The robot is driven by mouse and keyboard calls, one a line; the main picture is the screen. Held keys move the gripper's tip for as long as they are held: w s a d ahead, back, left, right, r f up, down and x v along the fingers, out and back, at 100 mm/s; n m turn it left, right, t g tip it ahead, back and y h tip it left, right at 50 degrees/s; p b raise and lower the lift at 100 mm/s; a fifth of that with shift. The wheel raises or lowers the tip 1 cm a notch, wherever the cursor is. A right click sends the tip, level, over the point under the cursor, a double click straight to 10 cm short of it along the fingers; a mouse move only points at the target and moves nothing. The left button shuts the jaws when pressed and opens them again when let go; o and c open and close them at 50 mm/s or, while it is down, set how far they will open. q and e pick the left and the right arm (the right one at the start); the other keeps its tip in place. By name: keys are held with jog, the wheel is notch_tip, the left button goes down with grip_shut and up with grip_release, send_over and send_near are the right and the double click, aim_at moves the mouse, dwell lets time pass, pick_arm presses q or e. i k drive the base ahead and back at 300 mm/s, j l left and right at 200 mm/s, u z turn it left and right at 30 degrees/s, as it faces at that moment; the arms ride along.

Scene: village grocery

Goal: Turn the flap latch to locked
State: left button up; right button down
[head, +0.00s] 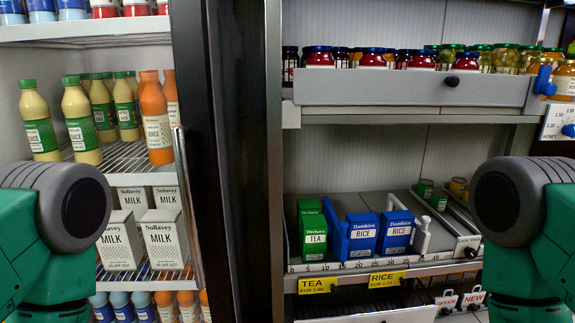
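A grey flap (400,88) runs along the front of the upper right shelf, below a row of jars, with a small black knob (452,81) on it. A blue latch (545,82) sits at the flap's right end, in front of jars. I cannot tell its locked side from here. Neither gripper is in view; only green and grey links of my arms show at the lower left and right edges, apart from the flap and the latch.
An open fridge with bottles (80,118) and milk cartons (162,240) is at left, beside a dark door edge (240,160). A lower shelf holds tea (312,230) and rice boxes (362,237). A price panel (557,120) with a blue pointer is below the latch.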

aim_at(541, 86)
jog(key=z, duration=1.35)
